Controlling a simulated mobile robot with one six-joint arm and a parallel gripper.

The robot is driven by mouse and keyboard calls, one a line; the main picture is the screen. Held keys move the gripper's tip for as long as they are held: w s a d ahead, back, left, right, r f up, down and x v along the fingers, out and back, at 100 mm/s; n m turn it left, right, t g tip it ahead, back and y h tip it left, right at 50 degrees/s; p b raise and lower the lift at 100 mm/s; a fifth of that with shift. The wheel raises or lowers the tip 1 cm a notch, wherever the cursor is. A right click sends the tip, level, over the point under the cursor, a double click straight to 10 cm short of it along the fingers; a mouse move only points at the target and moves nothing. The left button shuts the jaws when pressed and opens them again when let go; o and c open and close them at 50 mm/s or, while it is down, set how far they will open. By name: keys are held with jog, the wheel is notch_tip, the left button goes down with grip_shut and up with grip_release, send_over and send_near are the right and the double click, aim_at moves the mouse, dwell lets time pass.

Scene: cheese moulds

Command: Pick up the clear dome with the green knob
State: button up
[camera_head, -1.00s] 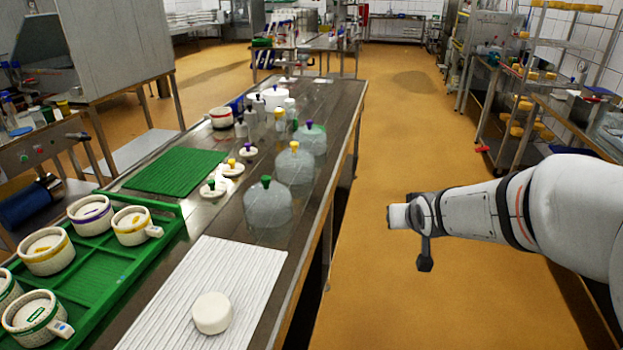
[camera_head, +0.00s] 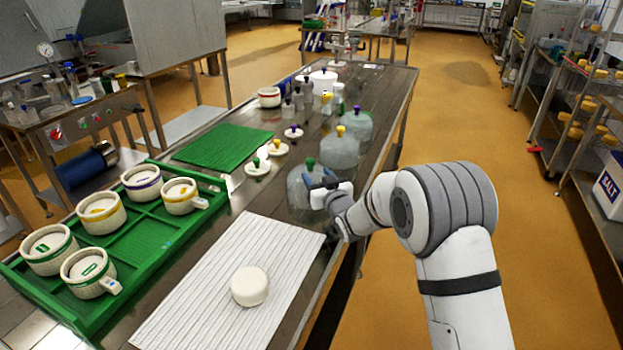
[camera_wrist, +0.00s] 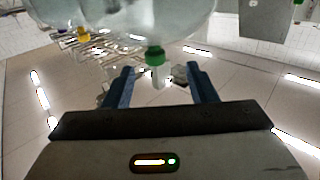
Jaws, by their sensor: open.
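The clear dome (camera_head: 297,194) with the green knob (camera_head: 310,163) stands on the steel table, nearest of a row of clear domes. My gripper (camera_head: 322,184) is at its right side in the head view, partly covering the dome. In the wrist view, the dome (camera_wrist: 130,18) fills the top edge and its green knob (camera_wrist: 155,56) shows just beyond the fingertips, roughly midway between them. My gripper (camera_wrist: 160,76) is open and empty, its blue fingers apart on either side of the knob's line. I cannot tell whether they touch anything.
Domes with a yellow knob (camera_head: 340,150) and a purple knob (camera_head: 357,125) stand behind. Small cream lids (camera_head: 257,168) sit to the left. A white ribbed mat (camera_head: 200,300) holds a cheese (camera_head: 249,286). A green tray (camera_head: 135,232) holds several moulds.

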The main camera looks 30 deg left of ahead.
aim_at(312, 164)
jog(key=x, duration=0.1)
jog(key=p+x, duration=0.1)
jog(key=x, duration=0.2)
jog(key=shift+w+d+r, duration=0.15)
jog(key=shift+w+r, duration=0.15)
jog(key=shift+w, duration=0.15)
jog(key=shift+w+a, duration=0.25)
jog(key=shift+a, duration=0.1)
jog(key=shift+c, duration=0.4)
grip_shut()
